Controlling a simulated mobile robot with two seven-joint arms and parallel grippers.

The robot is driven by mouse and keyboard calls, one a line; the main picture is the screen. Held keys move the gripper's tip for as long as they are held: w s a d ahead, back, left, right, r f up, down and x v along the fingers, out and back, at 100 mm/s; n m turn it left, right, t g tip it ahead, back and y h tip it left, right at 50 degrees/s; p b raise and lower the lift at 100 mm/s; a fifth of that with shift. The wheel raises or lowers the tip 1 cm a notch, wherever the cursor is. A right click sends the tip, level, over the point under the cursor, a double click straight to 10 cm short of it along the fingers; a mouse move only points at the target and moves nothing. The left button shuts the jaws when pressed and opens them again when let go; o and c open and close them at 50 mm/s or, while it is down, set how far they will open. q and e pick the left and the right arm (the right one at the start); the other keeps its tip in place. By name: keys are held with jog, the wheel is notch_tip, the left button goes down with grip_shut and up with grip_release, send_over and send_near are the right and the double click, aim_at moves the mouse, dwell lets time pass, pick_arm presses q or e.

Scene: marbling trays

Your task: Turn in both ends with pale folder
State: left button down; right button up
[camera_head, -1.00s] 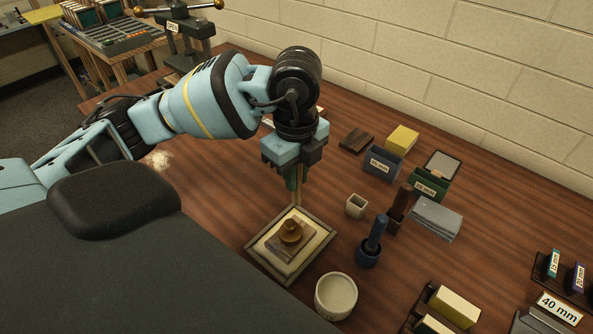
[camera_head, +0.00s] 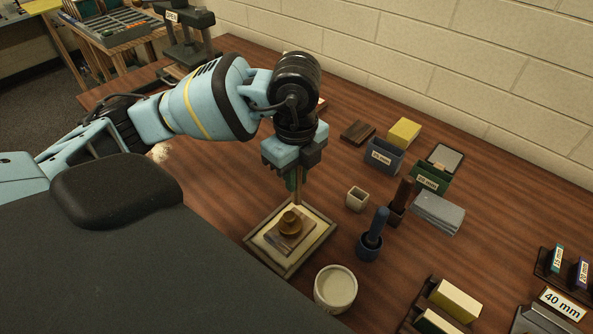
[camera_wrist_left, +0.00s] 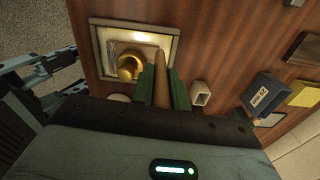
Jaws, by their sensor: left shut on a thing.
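My left gripper (camera_head: 294,184) is shut on a pale, tan stick-like folder (camera_head: 299,197) that points down over the back edge of a shallow tray. In the left wrist view the folder (camera_wrist_left: 162,72) stands between the green fingers (camera_wrist_left: 163,88). I cannot tell whether the folder's tip touches anything. My right gripper is out of view.
Right of the tray stand a white bowl (camera_head: 335,288), a blue-handled tool in a holder (camera_head: 370,245), a small pale cup (camera_head: 356,198) and a brown-handled tool (camera_head: 403,198). Labelled blue (camera_head: 384,158) and green (camera_head: 431,178) boxes stand farther back. A block wall (camera_head: 450,70) bounds the table.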

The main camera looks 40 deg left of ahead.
pick_arm(q)
jog(key=shift+f, duration=0.7)
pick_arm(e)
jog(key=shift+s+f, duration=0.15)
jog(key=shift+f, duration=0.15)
pick_arm(q)
jog(key=shift+d+r, duration=0.1)
jog(key=shift+d, duration=0.05)
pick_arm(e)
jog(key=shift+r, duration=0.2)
pick_arm(q)
jog(key=shift+d, duration=0.3)
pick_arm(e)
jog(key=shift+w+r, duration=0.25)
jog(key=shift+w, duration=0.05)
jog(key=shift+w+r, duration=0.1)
pick_arm(q)
jog(key=shift+s+d+p, duration=0.1)
jog(key=shift+d+p, duration=0.3)
jog(key=shift+d, duration=0.05)
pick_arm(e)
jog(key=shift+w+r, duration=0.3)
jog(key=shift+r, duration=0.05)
pick_arm(q)
jog(key=shift+d, duration=0.1)
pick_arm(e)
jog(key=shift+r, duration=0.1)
